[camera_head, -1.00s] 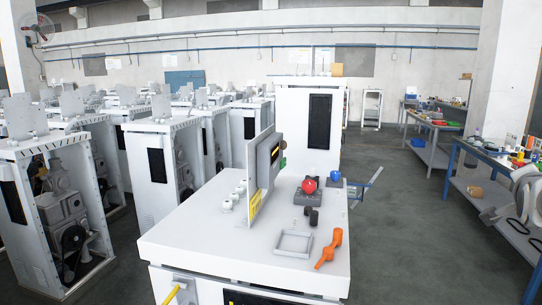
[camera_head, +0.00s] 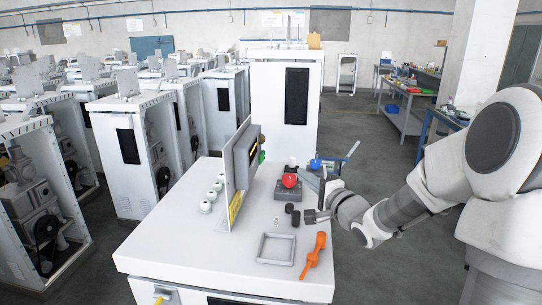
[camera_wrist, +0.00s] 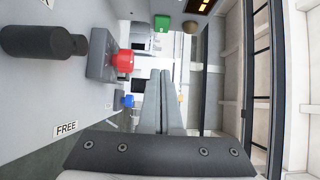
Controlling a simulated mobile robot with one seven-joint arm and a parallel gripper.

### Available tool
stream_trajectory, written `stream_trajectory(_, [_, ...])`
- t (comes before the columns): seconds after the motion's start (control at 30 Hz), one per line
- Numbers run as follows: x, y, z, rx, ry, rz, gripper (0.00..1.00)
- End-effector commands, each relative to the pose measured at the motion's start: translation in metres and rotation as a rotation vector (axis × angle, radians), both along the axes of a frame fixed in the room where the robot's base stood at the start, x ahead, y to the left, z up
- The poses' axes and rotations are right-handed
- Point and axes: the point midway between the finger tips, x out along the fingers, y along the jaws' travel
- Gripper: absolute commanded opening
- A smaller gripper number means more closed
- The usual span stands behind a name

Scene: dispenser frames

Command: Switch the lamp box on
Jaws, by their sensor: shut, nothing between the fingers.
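A grey box with a red dome (camera_head: 289,181) stands on the white cabinet top. In the wrist view the red dome (camera_wrist: 122,61) is up and left of my fingers. A smaller box with a blue dome (camera_head: 315,163) stands farther back. I cannot tell for sure which is the lamp box. A grey upright panel (camera_head: 241,160) with a yellow-lit display stands left of the red dome, with a green part (camera_wrist: 162,23) beside it.
Dark knobs (camera_wrist: 45,42) stand in front of the red-domed box, near a FREE label (camera_wrist: 66,129). A grey square frame (camera_head: 262,249) and an orange handle (camera_head: 313,256) lie nearer. The cabinet's front left is clear.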

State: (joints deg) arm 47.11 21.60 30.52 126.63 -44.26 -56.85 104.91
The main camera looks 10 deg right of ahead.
Motion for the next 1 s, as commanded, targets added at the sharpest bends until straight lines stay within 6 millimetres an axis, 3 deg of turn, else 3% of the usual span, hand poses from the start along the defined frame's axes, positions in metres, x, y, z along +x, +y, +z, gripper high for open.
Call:
stream_trajectory(0.43, [0.009,0.003,0.000,-0.002,-0.002,0.002,0.00])
stream_trajectory(0.9, [0.095,0.032,0.001,0.000,0.000,0.002,0.00])
stream_trajectory(1.0, [0.103,0.046,0.001,-0.002,0.000,0.003,0.00])
